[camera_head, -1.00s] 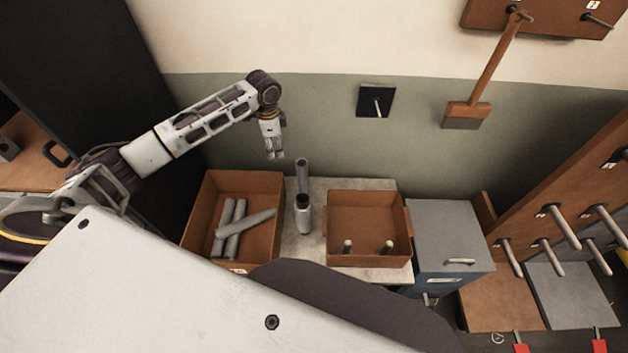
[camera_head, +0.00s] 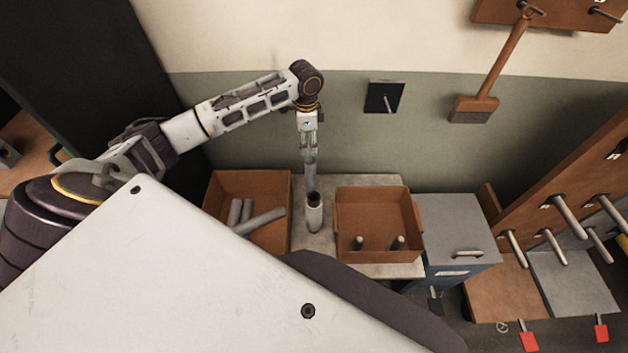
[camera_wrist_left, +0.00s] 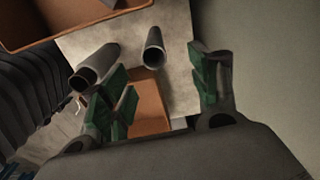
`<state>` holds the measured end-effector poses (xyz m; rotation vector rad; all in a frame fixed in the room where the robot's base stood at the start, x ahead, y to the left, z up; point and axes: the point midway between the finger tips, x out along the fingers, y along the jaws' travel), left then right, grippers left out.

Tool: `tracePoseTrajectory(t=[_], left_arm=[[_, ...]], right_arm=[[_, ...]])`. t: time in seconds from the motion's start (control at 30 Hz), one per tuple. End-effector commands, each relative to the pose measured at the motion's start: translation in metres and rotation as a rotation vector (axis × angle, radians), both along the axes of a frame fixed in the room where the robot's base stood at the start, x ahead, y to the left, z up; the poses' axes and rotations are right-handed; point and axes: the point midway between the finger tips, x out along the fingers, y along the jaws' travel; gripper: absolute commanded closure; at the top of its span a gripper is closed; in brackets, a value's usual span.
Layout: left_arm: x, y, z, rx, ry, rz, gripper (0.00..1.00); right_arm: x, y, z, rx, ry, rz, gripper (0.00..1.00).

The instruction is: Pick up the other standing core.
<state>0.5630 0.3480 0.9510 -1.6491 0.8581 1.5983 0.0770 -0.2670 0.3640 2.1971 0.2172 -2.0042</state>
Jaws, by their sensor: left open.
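Two grey cores stand upright on the pale table. The rear core (camera_head: 310,173) is directly below my left gripper (camera_head: 310,152), which partly covers it. The front core (camera_head: 314,216) has a dark open top. In the left wrist view, one core (camera_wrist_left: 153,52) shows ahead of the gap between the green-padded fingers of my open left gripper (camera_wrist_left: 160,85). The other core (camera_wrist_left: 92,73), with a wide dark mouth, is beside the left finger. I see no contact with either core. My right gripper is out of view.
A brown box (camera_head: 282,180) with several lying grey cores is left of the standing cores. A brown box (camera_head: 378,197) with two short pegs is to the right. A grey cabinet (camera_head: 455,225) stands beyond it. The green-grey wall is close behind the table.

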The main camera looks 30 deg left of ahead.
Motion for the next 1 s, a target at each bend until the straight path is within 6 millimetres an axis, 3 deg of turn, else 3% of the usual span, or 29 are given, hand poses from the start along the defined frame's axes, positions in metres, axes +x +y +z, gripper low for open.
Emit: tracePoseTrajectory(t=[0.77, 1.0], left_arm=[[-0.007, -0.001, 0.000, 0.001, 0.031, 0.062, 0.38], [-0.008, -0.001, -0.012, 0.000, 0.033, 0.061, 0.38]], right_arm=[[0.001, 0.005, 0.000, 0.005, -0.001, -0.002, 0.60], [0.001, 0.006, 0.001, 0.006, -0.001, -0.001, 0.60]])
